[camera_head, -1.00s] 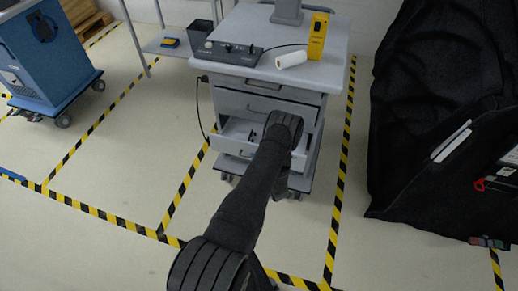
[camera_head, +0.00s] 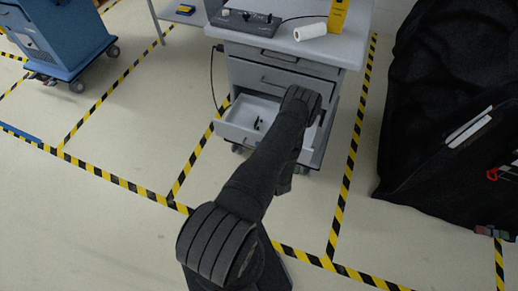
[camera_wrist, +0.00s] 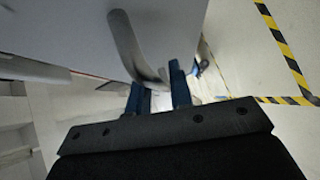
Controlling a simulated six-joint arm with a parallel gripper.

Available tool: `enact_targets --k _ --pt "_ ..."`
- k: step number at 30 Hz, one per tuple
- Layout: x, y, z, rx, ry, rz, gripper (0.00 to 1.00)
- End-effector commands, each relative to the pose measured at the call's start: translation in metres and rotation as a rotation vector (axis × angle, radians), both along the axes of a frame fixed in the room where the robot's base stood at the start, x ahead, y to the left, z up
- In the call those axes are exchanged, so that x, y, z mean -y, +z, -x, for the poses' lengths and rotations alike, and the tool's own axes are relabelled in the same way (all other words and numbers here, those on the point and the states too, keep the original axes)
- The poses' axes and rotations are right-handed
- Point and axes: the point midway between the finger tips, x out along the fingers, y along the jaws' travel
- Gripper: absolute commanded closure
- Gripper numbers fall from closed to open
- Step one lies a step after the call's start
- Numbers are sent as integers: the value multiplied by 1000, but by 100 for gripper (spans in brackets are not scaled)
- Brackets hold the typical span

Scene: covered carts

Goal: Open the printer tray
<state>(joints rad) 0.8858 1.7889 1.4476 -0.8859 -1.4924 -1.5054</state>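Nothing in view is plainly a printer. A grey cart (camera_head: 258,50) shows drawers, and its low white drawer (camera_head: 236,133) is pulled out, with small dark items inside. My arm reaches to the right part of this drawer and hides my gripper in the head view. In the wrist view, my gripper's blue fingers (camera_wrist: 158,93) stand apart at a curved grey handle (camera_wrist: 125,45) on a pale panel (camera_wrist: 65,30). The handle's end lies by the fingertips. I cannot tell whether they grip it.
A control box (camera_head: 247,20), white roll (camera_head: 310,31) and yellow box (camera_head: 338,14) are on the cart top. A black cover (camera_head: 435,110) hangs at the right. A blue cart (camera_head: 55,40) stands at the left. Striped floor around is clear.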

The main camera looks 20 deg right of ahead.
Motion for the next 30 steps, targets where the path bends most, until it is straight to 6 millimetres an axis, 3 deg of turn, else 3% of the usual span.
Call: enact_targets --k 14,30 --pt "0 1 8 -1 -1 0 68" --pt "2 13 98 -1 -5 -1 68"
